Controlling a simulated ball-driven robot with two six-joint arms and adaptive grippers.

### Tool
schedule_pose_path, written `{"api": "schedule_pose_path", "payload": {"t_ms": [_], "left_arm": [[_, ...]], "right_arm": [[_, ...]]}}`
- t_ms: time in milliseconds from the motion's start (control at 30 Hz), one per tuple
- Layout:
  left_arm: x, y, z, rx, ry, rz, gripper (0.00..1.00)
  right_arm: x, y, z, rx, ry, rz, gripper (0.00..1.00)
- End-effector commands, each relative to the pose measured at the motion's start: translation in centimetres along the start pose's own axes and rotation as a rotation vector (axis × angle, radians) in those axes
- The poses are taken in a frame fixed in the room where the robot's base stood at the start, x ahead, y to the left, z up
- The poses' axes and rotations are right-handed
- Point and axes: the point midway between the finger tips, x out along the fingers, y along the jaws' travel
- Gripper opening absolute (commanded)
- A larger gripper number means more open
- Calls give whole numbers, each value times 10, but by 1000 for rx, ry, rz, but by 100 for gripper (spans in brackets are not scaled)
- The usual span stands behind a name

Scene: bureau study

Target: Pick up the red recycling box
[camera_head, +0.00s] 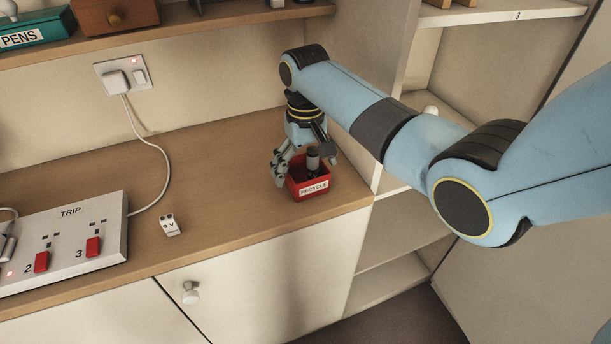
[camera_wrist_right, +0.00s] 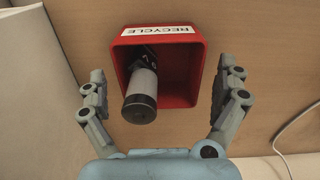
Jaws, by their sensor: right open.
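The red recycling box (camera_head: 311,187) stands on the wooden counter near its right end, with a white RECYCLE label on its front. It also shows in the right wrist view (camera_wrist_right: 188,79), with a grey and black cylinder (camera_wrist_right: 140,97) leaning inside it. My right gripper (camera_head: 294,177) is directly above and around the box from behind. In the wrist view its two fingers (camera_wrist_right: 165,95) are spread wide, one on each side of the box, with gaps to its walls. The gripper holds nothing. My left gripper is not in view.
A white TRIP panel (camera_head: 70,235) with red switches lies on the left of the counter (camera_head: 235,195). A wall socket (camera_head: 122,74) with a cable is behind. A shelf (camera_head: 200,27) runs above.

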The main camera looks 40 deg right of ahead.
Motion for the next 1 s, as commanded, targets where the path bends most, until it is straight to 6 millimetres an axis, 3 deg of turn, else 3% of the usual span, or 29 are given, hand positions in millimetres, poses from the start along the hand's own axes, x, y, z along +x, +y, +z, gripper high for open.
{"api": "schedule_pose_path", "payload": {"t_ms": [133, 367, 767, 1000], "left_arm": [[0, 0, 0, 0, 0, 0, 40], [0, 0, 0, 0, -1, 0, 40], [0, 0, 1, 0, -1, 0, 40], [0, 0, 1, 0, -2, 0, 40]], "right_arm": [[15, 0, 0, 0, 0, 0, 100], [17, 0, 0, 0, 1, 0, 100], [16, 0, 0, 0, 1, 0, 49], [16, 0, 0, 0, 2, 0, 45]]}}
